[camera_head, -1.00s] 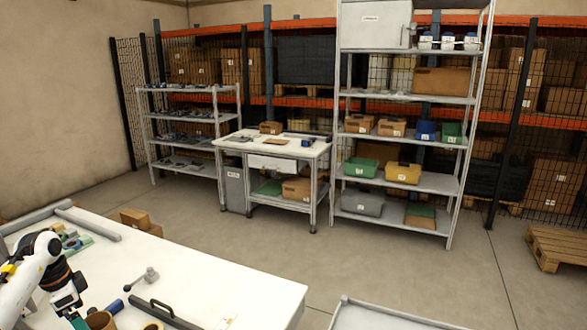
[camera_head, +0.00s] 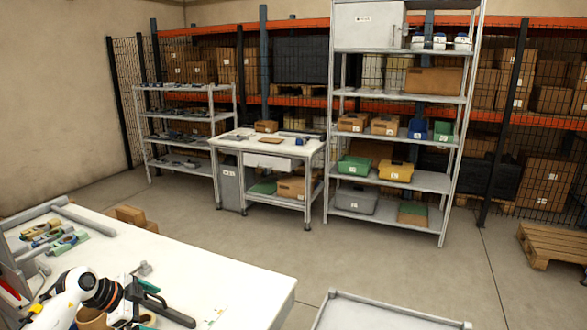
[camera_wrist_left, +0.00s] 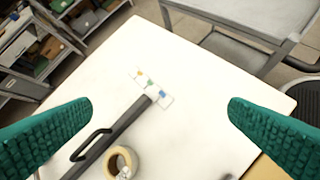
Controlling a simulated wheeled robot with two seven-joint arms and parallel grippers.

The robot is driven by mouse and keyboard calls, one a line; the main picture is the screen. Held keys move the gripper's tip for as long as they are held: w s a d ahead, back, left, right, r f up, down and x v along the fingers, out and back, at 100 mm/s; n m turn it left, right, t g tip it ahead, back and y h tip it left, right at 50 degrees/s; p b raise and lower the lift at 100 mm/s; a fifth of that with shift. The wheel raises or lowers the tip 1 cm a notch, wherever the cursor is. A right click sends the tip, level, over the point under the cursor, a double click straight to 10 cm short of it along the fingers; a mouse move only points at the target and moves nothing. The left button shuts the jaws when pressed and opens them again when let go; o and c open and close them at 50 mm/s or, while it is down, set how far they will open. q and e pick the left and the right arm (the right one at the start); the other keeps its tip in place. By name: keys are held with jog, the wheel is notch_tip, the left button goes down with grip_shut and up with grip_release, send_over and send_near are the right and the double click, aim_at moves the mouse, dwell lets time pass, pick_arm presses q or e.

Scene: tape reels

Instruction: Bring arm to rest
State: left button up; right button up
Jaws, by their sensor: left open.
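My left gripper (camera_head: 132,312) is low over the white table (camera_head: 190,262) at the lower left of the head view, and its arm partly covers the things beneath. In the left wrist view its two green fingers (camera_wrist_left: 160,105) are wide apart with nothing held between them. A tape roll (camera_wrist_left: 131,154) lies on the table below, apart from the fingers. A dark bar with a black handle (camera_wrist_left: 104,146) lies beside it. My right gripper is not in view.
A small card with coloured marks (camera_wrist_left: 152,88) lies near the bar's end. A brown ring (camera_head: 92,320) is partly hidden beneath my arm. A grey tray-like top (camera_head: 375,312) stands to the right of the table. Shelving (camera_head: 400,180) and a workbench (camera_head: 268,146) stand farther back across open floor.

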pick_arm(q)
jog(key=s+d+r+t+h, duration=0.1)
jog(key=d+r+t+h, duration=0.2)
jog(key=d+t, duration=0.3)
jog(key=s+d+r+t+h, duration=0.15)
jog(key=d+r+t, duration=0.25)
jog(key=d, duration=0.5)
jog(key=s+a+f+n+g+y, duration=0.1)
jog(key=s+a+f+n+y, duration=0.35)
jog(key=s+n+y, duration=0.25)
jog(key=s+a+f+n+g+y, duration=0.1)
jog(key=s+a+f+n+y, duration=0.2)
jog(key=s+f+n+y, duration=0.35)
jog(key=s+d+f+g+h, duration=0.1)
jog(key=s+d+f+g, duration=0.15)
jog(key=s, duration=0.45)
jog(key=s+d+f+g+h, duration=0.1)
jog(key=s+g, duration=0.3)
jog(key=s, duration=0.3)
jog(key=s+d+f+g+h, duration=0.1)
jog(key=s+d+f+g, duration=0.15)
jog(key=s, duration=0.45)
notch_tip(320, 180, down, 27)
jog(key=s+m+g, duration=0.1)
jog(key=s+g, duration=0.1)
jog(key=s+a+f+g, duration=0.1)
jog(key=s+a+f, duration=0.2)
jog(key=s+f, duration=1.2)
jog(key=shift+s+g, duration=0.3)
jog(key=shift+s, duration=0.3)
